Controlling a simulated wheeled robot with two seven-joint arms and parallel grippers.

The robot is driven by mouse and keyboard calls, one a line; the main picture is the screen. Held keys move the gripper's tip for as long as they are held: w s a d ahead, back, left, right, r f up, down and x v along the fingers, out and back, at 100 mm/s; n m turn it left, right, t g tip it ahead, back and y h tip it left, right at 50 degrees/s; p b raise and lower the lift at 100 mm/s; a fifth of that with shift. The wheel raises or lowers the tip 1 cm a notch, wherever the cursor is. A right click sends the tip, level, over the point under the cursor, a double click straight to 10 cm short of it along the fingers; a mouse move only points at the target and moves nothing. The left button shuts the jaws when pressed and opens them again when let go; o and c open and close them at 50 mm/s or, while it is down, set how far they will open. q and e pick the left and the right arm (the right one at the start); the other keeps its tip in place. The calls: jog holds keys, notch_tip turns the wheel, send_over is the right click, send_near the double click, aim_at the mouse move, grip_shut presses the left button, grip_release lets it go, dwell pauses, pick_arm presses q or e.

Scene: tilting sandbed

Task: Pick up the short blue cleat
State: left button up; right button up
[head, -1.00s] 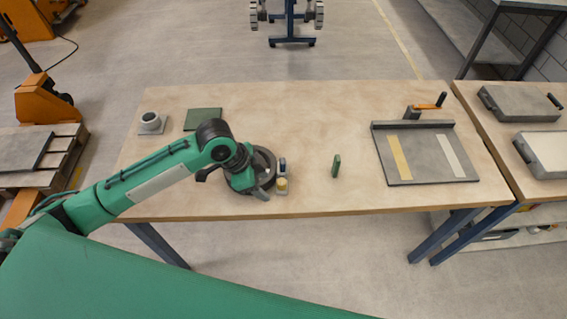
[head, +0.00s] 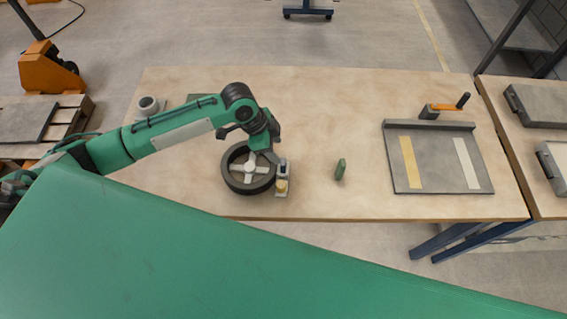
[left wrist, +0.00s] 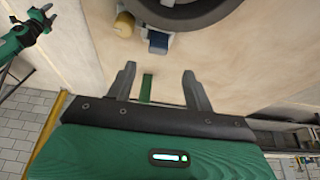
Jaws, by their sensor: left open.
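A small blue piece (head: 284,168), which looks like the short blue cleat, stands on the table just right of the round dark wheel (head: 233,182). It also shows in the left wrist view (left wrist: 158,41), at the wheel's rim beside a yellow knob (left wrist: 124,25). My left gripper (head: 275,153) is above and close to the blue piece, near the wheel's right side. In the left wrist view its jaws (left wrist: 160,82) are open and empty, with the blue piece beyond the tips. A green piece (left wrist: 147,87) shows between the fingers, lower on the table.
The green piece (head: 340,169) stands alone to the right. A grey board (head: 437,170) with yellow and white strips lies farther right, with an orange-handled tool (head: 443,107) behind it. A grey ring-shaped part (head: 149,104) is at the far left. The table's back middle is clear.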

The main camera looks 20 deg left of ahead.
aim_at(283, 161)
pick_arm(q)
jog(key=shift+x, duration=1.1)
jog(key=shift+s+d+f+p, duration=0.1)
jog(key=shift+d+f+p, duration=0.15)
jog(key=shift+f+p, duration=0.7)
jog(key=x, duration=0.2)
jog(key=shift+s+f+p, duration=0.1)
jog(key=shift+f+p, duration=0.2)
jog(key=shift+p, duration=0.05)
jog(key=shift+d+f, duration=0.1)
jog(key=shift+f, duration=0.4)
jog(key=c, duration=0.9)
jog(key=shift+c, duration=0.9)
pick_arm(e)
jog(key=r, duration=0.1)
jog(key=w+r, duration=0.1)
jog(key=r, duration=0.1)
jog(key=shift+w, duration=0.15)
pick_arm(q)
jog(key=shift+r, duration=0.1)
